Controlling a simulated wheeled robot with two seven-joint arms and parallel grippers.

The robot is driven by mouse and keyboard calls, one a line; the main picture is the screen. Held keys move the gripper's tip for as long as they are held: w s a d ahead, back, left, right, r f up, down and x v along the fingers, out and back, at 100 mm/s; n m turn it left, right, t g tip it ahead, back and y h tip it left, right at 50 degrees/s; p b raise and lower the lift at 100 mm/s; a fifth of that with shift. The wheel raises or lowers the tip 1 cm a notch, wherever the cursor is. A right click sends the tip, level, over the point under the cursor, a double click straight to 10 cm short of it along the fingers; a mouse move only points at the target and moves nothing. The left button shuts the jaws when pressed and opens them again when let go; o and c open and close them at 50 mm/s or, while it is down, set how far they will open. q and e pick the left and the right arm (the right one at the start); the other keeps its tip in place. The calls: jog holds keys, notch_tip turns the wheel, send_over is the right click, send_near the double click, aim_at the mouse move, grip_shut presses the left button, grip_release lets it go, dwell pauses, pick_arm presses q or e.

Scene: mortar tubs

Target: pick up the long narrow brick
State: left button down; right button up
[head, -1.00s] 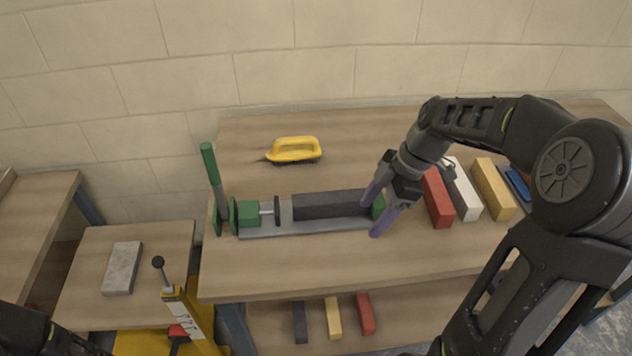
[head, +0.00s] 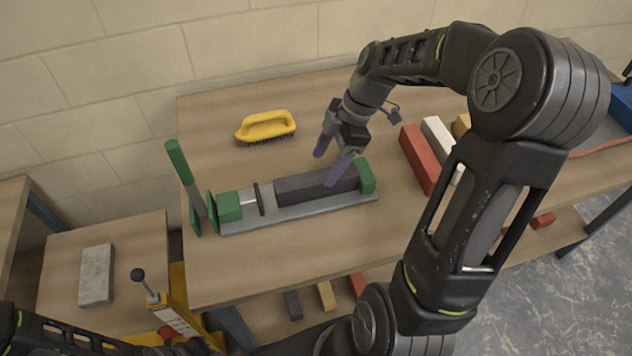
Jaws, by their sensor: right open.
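A long, narrow dark grey brick (head: 298,189) lies in a grey bench press (head: 300,212) with green end blocks, on the wooden table. One green block (head: 366,176) is at its right end, and a screw with a plate is at its left. My right gripper (head: 326,166) is open and empty, over the right part of the brick, one finger behind it and the other in front of its upper face. I cannot tell whether the fingers touch it. My left arm shows at the bottom left; its gripper is out of view.
A yellow-handled brush (head: 265,126) lies behind the press. A red brick (head: 418,158), a white brick (head: 437,134) and a yellow one (head: 461,124) stand to the right, partly behind my right arm. A grey slab (head: 97,275) lies on the left, lower table.

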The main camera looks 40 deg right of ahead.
aim_at(317, 177)
jog(key=shift+a+f, duration=0.1)
jog(key=shift+f, duration=0.15)
jog(key=shift+p+x, duration=0.7)
jog(key=shift+x, duration=1.9)
jog(key=shift+w, duration=0.1)
grip_shut()
jog(key=shift+r, duration=0.1)
